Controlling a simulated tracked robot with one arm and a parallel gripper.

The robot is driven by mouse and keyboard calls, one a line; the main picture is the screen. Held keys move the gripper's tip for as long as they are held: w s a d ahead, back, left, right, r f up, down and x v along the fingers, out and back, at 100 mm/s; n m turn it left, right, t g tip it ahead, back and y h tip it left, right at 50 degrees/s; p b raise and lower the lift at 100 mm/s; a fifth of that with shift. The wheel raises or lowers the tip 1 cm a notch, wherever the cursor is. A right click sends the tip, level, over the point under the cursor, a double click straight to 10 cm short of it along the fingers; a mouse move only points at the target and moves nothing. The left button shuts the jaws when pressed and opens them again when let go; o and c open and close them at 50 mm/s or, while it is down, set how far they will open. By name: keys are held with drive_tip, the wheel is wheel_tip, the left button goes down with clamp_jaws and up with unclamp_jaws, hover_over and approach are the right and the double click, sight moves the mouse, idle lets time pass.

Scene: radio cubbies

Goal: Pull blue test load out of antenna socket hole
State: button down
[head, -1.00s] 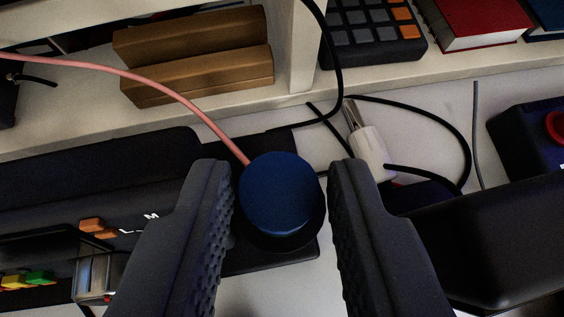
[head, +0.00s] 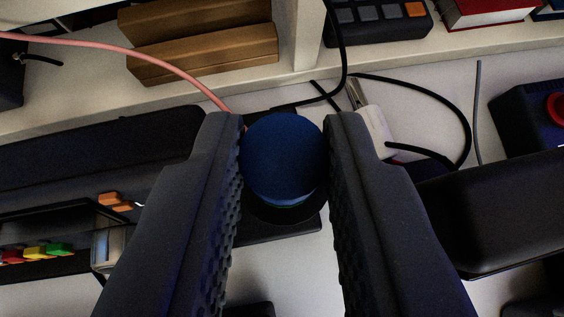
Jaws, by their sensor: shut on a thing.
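The blue test load (head: 283,157) is a round blue cap at the centre of the head view. It sits over a black base (head: 275,237). A pale rim shows just under its lower edge. My gripper (head: 284,135) has its two dark ribbed fingers on the left and right sides of the load, shut on it. The antenna socket hole is hidden under the load and cannot be made out.
A pink cable (head: 120,47) runs from the upper left to behind the load. A white plug (head: 372,130) with black cable lies at right. Black boxes flank both sides. A shelf (head: 300,70) holds brown blocks (head: 200,45), a keypad (head: 378,20) and a red book (head: 485,12).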

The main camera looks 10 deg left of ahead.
wheel_tip(320, 180, up, 2)
drive_tip(key=shift+r, duration=0.15)
drive_tip(key=s+r+p, duration=0.1)
drive_tip(key=s, duration=1.5)
drive_tip(key=shift+d+r+p, duration=0.15)
drive_tip(key=shift+d+p, duration=0.05)
drive_tip(key=shift+p, duration=0.2)
